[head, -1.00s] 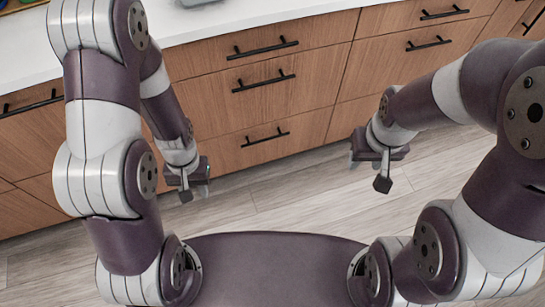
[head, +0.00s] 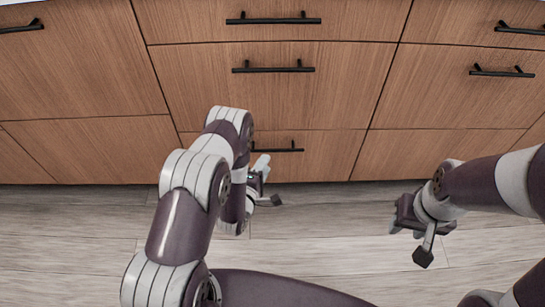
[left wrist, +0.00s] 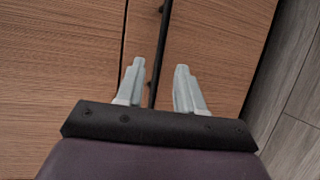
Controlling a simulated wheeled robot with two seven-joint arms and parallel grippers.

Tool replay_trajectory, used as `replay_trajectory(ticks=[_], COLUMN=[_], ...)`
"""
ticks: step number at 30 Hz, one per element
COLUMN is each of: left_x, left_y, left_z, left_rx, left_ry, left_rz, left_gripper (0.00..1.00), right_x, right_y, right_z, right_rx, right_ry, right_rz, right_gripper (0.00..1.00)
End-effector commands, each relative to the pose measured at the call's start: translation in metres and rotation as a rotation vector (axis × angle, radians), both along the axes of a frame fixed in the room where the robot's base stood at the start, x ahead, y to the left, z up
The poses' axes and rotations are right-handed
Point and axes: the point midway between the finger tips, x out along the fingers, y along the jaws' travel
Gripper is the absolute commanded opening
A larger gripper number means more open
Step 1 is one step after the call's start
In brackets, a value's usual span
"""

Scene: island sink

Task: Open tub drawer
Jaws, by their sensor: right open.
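Wooden drawer fronts with black bar handles face me, and all look shut and flush. Which is the tub drawer I cannot tell. The bottom middle drawer (head: 325,160) has a black handle (head: 292,149), its left part hidden by my left arm. My left gripper (head: 262,163) is just by this handle's left end. In the left wrist view my left gripper (left wrist: 160,64) is open, and a black handle bar (left wrist: 157,58) runs between its two pale fingers, nearer the left one. Whether they touch it I cannot tell. My right gripper (head: 404,226) is open and empty, away from the drawers.
Above are the middle drawer (head: 210,85) with its handle (head: 273,69) and a top drawer (head: 190,22). More cabinet fronts stand at left (head: 70,75) and right (head: 460,95). The wood-plank floor (head: 330,225) before them is clear.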

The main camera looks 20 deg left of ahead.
Motion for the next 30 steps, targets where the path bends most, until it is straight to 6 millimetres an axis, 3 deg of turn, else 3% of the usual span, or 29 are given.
replay_trajectory(ticks=[3,9,19,22,23,30], left_x=[0.029,0.059,0.065,0.065,0.065,0.065], left_y=[-0.004,-0.007,-0.008,-0.008,-0.008,-0.008], left_z=[-0.011,-0.014,-0.013,-0.013,-0.013,-0.013], left_rx=[0.001,0.002,0.002,0.002,0.002,0.002], left_ry=[-0.004,0.001,0.003,0.003,0.003,0.003], left_rz=[-0.001,0.0,0.0,0.0,0.0,0.0], left_gripper=[0.38,0.38,0.38,0.05,0.0,0.0], right_x=[0.0,0.0,0.0,0.0,0.0,0.0], right_y=[0.0,0.0,0.0,0.0,0.0,0.0], right_z=[-0.019,-0.029,-0.029,-0.029,-0.029,-0.029], right_rx=[0.0,0.0,0.0,0.0,0.0,0.0], right_ry=[0.0,0.0,0.0,0.0,0.0,0.0], right_rz=[0.0,0.0,0.0,0.0,0.0,0.0], right_gripper=[0.43,0.43,0.43,0.43,0.43,0.43])
